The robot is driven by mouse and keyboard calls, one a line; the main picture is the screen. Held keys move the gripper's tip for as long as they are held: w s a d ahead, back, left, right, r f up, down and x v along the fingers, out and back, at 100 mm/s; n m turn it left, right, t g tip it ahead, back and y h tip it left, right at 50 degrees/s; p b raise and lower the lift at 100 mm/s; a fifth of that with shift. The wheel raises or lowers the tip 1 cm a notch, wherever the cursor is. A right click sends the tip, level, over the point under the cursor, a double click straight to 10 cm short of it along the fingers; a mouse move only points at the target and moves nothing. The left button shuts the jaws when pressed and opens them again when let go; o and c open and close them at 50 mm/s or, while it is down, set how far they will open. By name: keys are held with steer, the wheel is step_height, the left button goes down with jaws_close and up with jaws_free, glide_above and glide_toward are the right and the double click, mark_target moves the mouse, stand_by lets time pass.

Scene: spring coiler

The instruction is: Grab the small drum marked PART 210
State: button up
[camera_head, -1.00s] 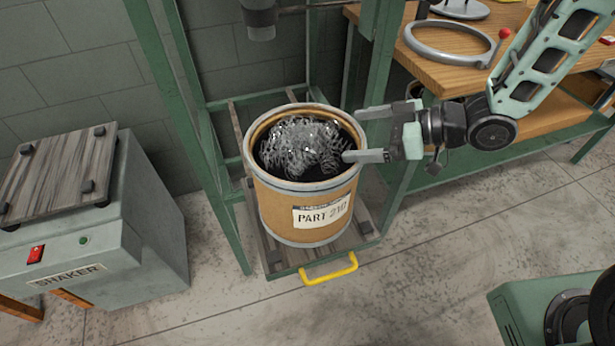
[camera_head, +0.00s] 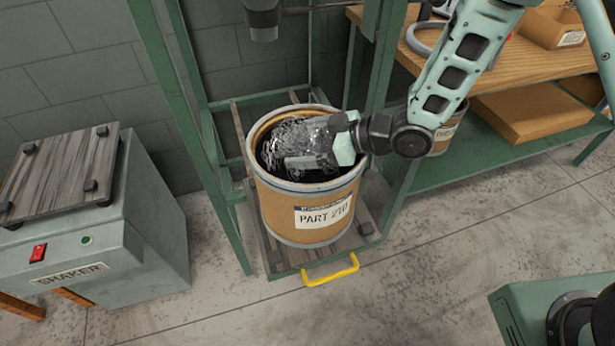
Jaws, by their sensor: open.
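The small drum marked PART 210 (camera_head: 275,205) is a brown drum with grey metal rims and a white label on its front. It stands upright on a wooden platform inside the green frame. Its top is open and shiny coiled springs (camera_head: 283,140) show inside. My gripper (camera_head: 303,145) reaches in from the right, with its fingers over the drum's open mouth. The jaws are open. The nearer finger shows in front of the springs, while the farther finger is hard to make out against them. I cannot tell how deep the fingers are or whether they touch the drum.
A shaker (camera_head: 120,225) with a wooden top stands at the left. Green frame posts (camera_head: 190,130) flank the drum, and a yellow handle (camera_head: 331,271) is below it. Another labelled drum (camera_head: 447,132) sits beneath the workbench (camera_head: 535,62).

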steer(key=shift+c, duration=0.3)
steer(key=c, duration=1.5)
steer(key=shift+r, duration=0.1)
steer(key=c, duration=0.5)
steer(key=shift+w+r, duration=0.1)
